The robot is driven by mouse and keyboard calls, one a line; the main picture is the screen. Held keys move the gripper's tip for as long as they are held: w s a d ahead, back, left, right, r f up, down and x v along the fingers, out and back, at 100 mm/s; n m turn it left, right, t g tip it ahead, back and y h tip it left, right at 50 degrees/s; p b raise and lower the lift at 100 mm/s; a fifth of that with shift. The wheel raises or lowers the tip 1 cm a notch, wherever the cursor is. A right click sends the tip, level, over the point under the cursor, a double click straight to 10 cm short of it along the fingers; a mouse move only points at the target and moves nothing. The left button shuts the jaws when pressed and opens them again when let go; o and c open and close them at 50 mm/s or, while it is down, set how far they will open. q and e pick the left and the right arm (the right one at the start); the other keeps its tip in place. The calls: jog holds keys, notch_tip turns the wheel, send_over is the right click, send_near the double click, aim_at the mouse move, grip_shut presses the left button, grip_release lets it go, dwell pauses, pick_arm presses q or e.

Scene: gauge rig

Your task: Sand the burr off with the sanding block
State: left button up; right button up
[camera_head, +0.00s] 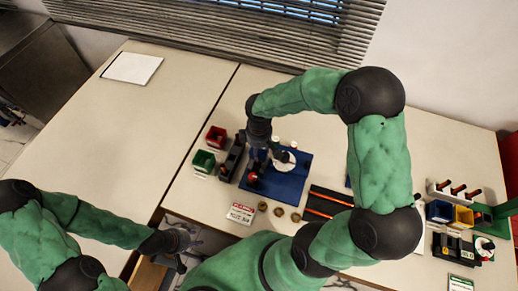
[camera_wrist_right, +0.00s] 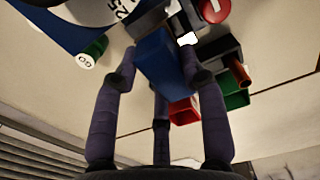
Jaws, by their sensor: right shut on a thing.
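My right gripper (camera_head: 258,160) points down over the left part of the blue base plate (camera_head: 287,188). In the right wrist view its fingers (camera_wrist_right: 160,75) are shut on a blue block (camera_wrist_right: 160,62), which looks like the sanding block. A white round dial (camera_head: 285,162) stands on the plate beside the gripper; part of it (camera_wrist_right: 95,10) shows in the wrist view. A dark part with a red top (camera_head: 252,178) sits at the plate's left edge. I cannot make out the burr. My left gripper (camera_head: 180,258) hangs low by the table's front edge; its fingers are unclear.
Left of the plate are a red bin (camera_head: 216,137), a green bin (camera_head: 203,162) and a dark fixture (camera_head: 231,158). A sign (camera_head: 240,213) and brass rings (camera_head: 279,211) lie in front. The left table is mostly clear.

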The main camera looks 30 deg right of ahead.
jog(key=shift+f, duration=0.35)
jog(key=shift+s+d, duration=0.1)
dwell(0.3)
jog(key=shift+s+d, duration=0.45)
jog(key=shift+s, duration=0.05)
jog(key=shift+w+a, duration=0.1)
jog(key=shift+a, duration=0.05)
jog(key=shift+w+a+b, duration=0.3)
jog(key=shift+w+a, duration=0.65)
jog(key=shift+w, duration=0.15)
jog(key=shift+s+d, duration=0.1)
jog(key=shift+s, duration=0.05)
jog(key=shift+s+d+f, duration=0.15)
jog(key=shift+s+d, duration=0.8)
jog(key=shift+s, duration=0.25)
